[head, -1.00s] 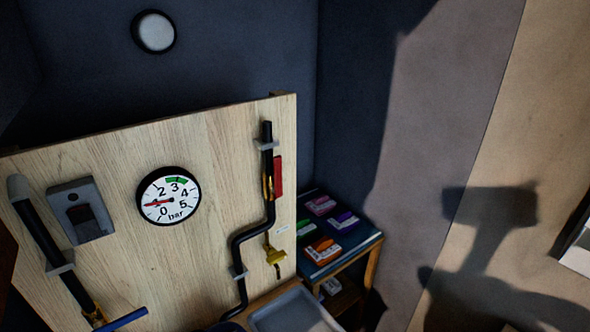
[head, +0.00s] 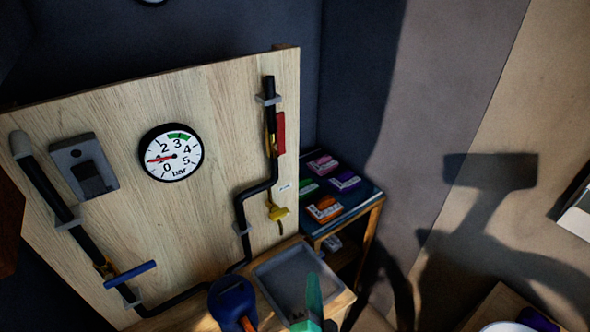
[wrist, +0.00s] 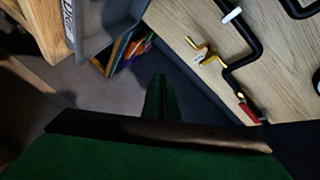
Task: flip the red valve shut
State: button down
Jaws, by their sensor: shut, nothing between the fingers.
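The red valve (head: 281,133) is a flat red lever beside the vertical black pipe (head: 270,95) on the right of the wooden board. Its lever runs along the pipe, with brass at the valve body. It also shows in the wrist view (wrist: 249,112), partly dark, to the right of my fingers. My gripper (head: 313,282) is a green shape at the bottom of the head view, below and apart from the valve. In the wrist view its green fingers (wrist: 160,92) are together and empty.
A blue lever (head: 130,274) crosses the left pipe. A yellow tap (head: 279,212) sits below the red valve. A gauge (head: 171,153) reads low. A grey tray (head: 275,272) and blue container (head: 232,298) stand below the board. A shelf (head: 369,203) holds several coloured boxes.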

aim_at(279, 133)
jog(key=w+d+r+m+t+y, duration=0.1)
jog(key=w+r, duration=0.4)
jog(key=r, duration=0.3)
jog(key=w+r+m+y, duration=0.1)
jog(key=w+r+m, duration=0.1)
jog(key=w+r, duration=0.45)
notch_tip(279, 133, up, 19)
jog(key=s+y, duration=0.1)
jog(key=y, duration=0.2)
jog(key=shift+s+d+m, duration=0.3)
jog(key=shift+s, duration=0.05)
jog(key=shift+w, duration=0.1)
jog(key=x, duration=1)
jog(key=shift+s+a+f, duration=0.1)
jog(key=shift+s+a, duration=0.55)
jog(key=shift+a, duration=0.2)
jog(key=shift+s+a+f, duration=0.1)
jog(key=shift+s+a, duration=0.55)
jog(key=shift+a, duration=0.25)
